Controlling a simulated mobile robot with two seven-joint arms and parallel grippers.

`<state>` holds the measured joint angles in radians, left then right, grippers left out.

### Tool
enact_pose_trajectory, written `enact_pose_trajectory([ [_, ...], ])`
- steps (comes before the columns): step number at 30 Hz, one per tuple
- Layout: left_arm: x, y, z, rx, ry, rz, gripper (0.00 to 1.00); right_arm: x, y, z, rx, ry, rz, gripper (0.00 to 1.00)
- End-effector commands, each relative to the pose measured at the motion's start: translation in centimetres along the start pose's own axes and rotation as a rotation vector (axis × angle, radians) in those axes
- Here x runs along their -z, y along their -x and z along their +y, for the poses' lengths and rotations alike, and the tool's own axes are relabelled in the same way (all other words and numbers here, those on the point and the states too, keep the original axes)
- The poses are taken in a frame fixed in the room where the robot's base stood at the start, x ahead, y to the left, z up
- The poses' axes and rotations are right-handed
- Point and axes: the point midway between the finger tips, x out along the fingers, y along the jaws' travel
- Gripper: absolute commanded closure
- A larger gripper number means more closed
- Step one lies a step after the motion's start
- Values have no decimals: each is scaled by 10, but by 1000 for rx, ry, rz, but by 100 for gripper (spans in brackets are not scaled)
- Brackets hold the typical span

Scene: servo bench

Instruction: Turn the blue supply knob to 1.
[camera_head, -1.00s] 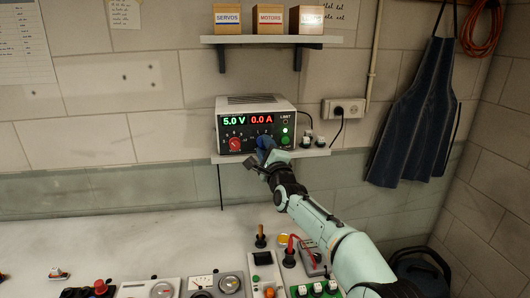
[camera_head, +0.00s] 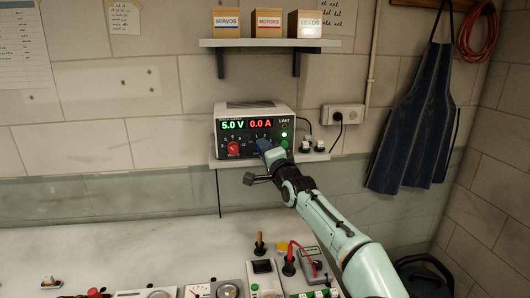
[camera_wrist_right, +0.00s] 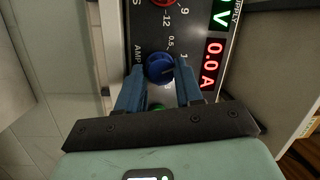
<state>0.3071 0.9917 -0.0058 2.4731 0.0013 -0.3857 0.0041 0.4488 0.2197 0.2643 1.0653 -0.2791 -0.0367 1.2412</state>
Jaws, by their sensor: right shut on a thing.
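The blue supply knob (camera_wrist_right: 158,68) shows in the right wrist view on the dark panel, beside the printed scale with 0.5 and 1. My right gripper (camera_wrist_right: 159,75) has its two blue fingers on either side of the knob and is shut on it. In the head view this gripper (camera_head: 264,146) covers the knob at the front of the power supply (camera_head: 256,105). The display reads 5.0 V in green and 0.0 A in red. I cannot tell where the knob's pointer stands. My left gripper is not in view.
A red knob (camera_head: 233,148) sits left of my gripper on the same panel. The supply stands on a narrow wall shelf (camera_head: 228,162). A socket (camera_head: 343,114) is at its right. Several devices and a red cable (camera_head: 303,252) lie on the bench below.

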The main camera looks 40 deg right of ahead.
Motion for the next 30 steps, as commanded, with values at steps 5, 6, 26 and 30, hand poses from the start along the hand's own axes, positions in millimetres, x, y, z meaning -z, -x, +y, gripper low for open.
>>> enact_pose_trajectory([
  [5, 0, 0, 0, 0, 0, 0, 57, 0, 0, -2, 3, 10, 0, 95],
  [6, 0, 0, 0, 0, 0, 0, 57, 0, 0, -2, 3, 10, 0, 95],
  [26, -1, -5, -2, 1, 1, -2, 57, 1, 6, 0, 2, 8, 0, 54],
  [30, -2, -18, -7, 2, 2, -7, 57, 1, 26, 2, 1, 10, 1, 54],
])
